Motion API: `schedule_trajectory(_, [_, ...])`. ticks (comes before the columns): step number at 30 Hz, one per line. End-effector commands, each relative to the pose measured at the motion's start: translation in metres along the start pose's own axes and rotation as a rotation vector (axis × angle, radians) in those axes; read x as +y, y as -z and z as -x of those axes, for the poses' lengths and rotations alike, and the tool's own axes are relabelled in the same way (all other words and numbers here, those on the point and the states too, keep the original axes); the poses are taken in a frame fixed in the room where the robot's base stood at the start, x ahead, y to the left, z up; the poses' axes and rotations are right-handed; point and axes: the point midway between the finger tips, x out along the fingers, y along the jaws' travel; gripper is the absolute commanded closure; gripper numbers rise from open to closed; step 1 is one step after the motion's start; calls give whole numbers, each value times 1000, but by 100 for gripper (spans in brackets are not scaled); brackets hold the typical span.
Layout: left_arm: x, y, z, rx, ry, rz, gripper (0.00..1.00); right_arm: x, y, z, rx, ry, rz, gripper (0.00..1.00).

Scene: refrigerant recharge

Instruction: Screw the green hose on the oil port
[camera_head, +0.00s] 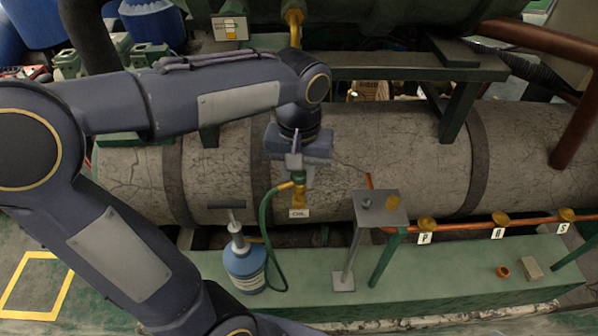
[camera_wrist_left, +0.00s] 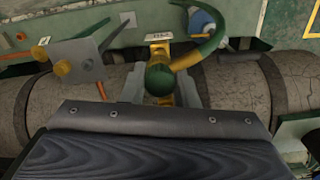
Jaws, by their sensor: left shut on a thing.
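The green hose (camera_head: 265,217) runs from the blue pump canister (camera_head: 245,267) up to a brass end fitting (camera_head: 299,188) at the oil port. A white label, apparently reading OIL (camera_head: 298,213), sits just below the fitting. My left gripper (camera_head: 297,172) is above the port, shut on the hose's end. In the left wrist view the green hose end (camera_wrist_left: 160,80) lies between my two grey fingers (camera_wrist_left: 160,90), with brass parts behind it. The port itself is mostly hidden, so I cannot tell whether the threads are engaged. My right gripper is out of view.
A small metal stand (camera_head: 380,207) is right of the port. A copper pipe (camera_head: 460,226) carries brass valves labelled P, O or D, and S. An orange cap (camera_head: 503,271) and a small block (camera_head: 532,268) lie on the green base. A large grey cylinder (camera_head: 400,160) is behind.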

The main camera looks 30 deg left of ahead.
Motion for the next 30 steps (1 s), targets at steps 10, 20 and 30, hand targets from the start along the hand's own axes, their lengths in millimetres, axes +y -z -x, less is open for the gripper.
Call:
schedule_trajectory(10, [0,0,-6,0,0,0,95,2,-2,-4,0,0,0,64])
schedule_trajectory(20, [0,0,-11,0,0,0,95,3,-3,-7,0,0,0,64])
schedule_trajectory(30, [0,0,-16,0,0,0,95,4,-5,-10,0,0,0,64])
